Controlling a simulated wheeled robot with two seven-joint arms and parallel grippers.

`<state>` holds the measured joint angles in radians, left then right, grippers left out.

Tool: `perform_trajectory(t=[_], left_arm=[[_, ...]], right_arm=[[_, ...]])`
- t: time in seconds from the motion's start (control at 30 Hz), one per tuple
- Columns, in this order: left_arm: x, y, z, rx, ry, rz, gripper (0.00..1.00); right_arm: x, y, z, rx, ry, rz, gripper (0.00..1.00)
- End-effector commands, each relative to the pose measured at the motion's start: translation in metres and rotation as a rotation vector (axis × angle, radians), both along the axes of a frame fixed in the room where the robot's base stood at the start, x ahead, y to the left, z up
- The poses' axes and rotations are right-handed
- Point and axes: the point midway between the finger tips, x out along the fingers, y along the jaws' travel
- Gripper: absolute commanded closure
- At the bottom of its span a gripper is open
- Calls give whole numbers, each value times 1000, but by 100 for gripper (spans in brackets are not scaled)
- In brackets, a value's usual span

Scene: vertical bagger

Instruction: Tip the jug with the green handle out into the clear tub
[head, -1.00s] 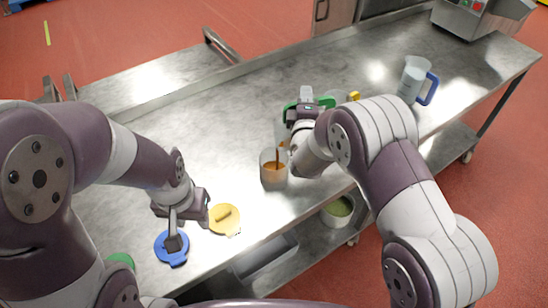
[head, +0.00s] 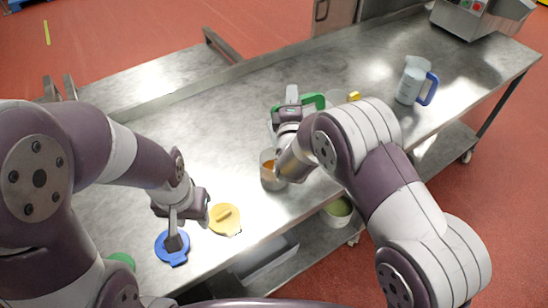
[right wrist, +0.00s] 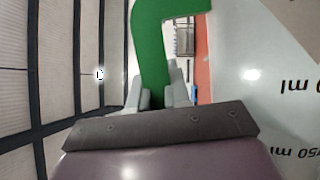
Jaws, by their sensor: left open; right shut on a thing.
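The jug's green handle (head: 312,100) shows at mid-table in the head view. My right gripper (head: 290,112) is shut on this handle, which also shows between the fingers in the right wrist view (right wrist: 153,50). The jug's clear wall with printed ml marks (right wrist: 285,110) fills the right of that view. In the head view its body is mostly hidden by my right gripper and arm. The clear tub (head: 266,180) stands on the table just below, partly covered by my right arm, with orange-brown contents showing. My left gripper (head: 174,226) is open above the blue lid.
The blue lid (head: 171,256), a yellow lid (head: 224,219) and a green lid (head: 121,259) lie near the front edge. A blue-handled jug (head: 411,82) stands at right, and a yellow-handled one (head: 353,96) is partly hidden. The table's back left is clear.

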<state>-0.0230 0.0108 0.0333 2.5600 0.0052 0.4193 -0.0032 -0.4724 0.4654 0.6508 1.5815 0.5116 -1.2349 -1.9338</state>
Motion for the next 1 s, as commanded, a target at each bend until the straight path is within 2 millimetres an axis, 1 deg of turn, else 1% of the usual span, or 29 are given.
perform_trajectory(t=[0.2,0.43,0.57,0.63,0.7,0.77,0.87,1.0], left_arm=[[0,0,0,0,0,0,57],[0,0,0,0,0,0,57],[0,0,0,0,0,0,57],[0,0,-1,0,0,0,57],[0,0,-3,0,0,0,57],[0,0,-5,0,0,0,57],[0,0,-7,0,0,0,57],[0,0,-16,0,0,0,57]], right_arm=[[0,1,1,-3,-2,0,100],[-4,13,4,-72,-27,1,100],[-5,15,5,-84,-31,0,100],[-3,8,2,-53,-20,-2,100],[2,-6,-3,21,6,-5,100],[5,-16,-6,81,27,-4,100],[9,-26,-11,142,49,-2,100],[17,-50,-24,274,93,-4,100]])
